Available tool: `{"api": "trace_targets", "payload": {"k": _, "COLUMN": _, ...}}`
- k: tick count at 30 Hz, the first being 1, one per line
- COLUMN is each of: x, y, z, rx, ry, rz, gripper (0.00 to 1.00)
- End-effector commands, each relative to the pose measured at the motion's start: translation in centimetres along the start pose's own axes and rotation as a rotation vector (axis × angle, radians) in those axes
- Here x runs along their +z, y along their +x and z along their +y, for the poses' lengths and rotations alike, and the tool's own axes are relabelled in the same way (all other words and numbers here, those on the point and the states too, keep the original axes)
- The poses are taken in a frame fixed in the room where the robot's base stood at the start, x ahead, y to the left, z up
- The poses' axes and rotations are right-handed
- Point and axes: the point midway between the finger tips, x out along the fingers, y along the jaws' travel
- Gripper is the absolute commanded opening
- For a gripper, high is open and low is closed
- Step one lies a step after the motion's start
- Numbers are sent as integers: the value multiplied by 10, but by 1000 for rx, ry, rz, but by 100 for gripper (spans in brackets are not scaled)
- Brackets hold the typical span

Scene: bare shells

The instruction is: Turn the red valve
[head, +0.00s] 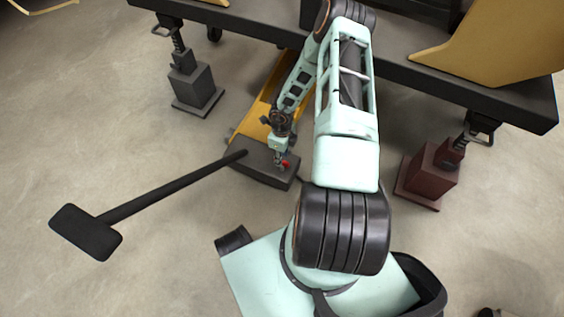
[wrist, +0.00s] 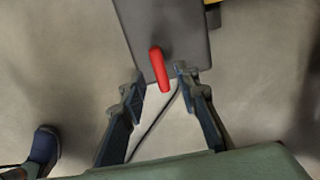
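The red valve (head: 285,163) is a small red lever on the dark end of a yellow floor jack (head: 262,160). In the wrist view the red valve (wrist: 161,72) stands out from a dark grey plate (wrist: 180,35) and points toward the bottom of the picture. My gripper (wrist: 160,76) is open, with one finger on each side of the valve. A gap shows between the valve and each finger in this view. In the head view my gripper (head: 279,158) is small, right beside the valve, and its fingers are hard to make out.
A long black T-shaped handle (head: 150,195) runs from the jack to the left. A dark platform (head: 400,70) spans the back above the jack. A grey stand (head: 196,88) is at left and a dark red stand (head: 428,172) at right. The floor at left is mostly clear.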

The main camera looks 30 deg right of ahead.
Motion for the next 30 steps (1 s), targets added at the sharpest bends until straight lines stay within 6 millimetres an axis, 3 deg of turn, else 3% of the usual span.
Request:
{"api": "trace_targets", "payload": {"k": 1, "x": 0, "y": 11, "z": 0, "rx": 0, "ry": -1, "rz": 0, "gripper": 29}}
{"api": "trace_targets", "payload": {"k": 6, "x": 1, "y": 24, "z": 0, "rx": 0, "ry": -2, "rz": -1, "gripper": 29}}
{"api": "trace_targets", "payload": {"k": 16, "x": 1, "y": 25, "z": 0, "rx": -1, "ry": -2, "rz": -1, "gripper": 29}}
{"api": "trace_targets", "payload": {"k": 24, "x": 0, "y": 25, "z": 0, "rx": -1, "ry": -1, "rz": -1, "gripper": 0}}
{"api": "trace_targets", "payload": {"k": 30, "x": 0, "y": 25, "z": 0, "rx": -1, "ry": -3, "rz": -1, "gripper": 0}}
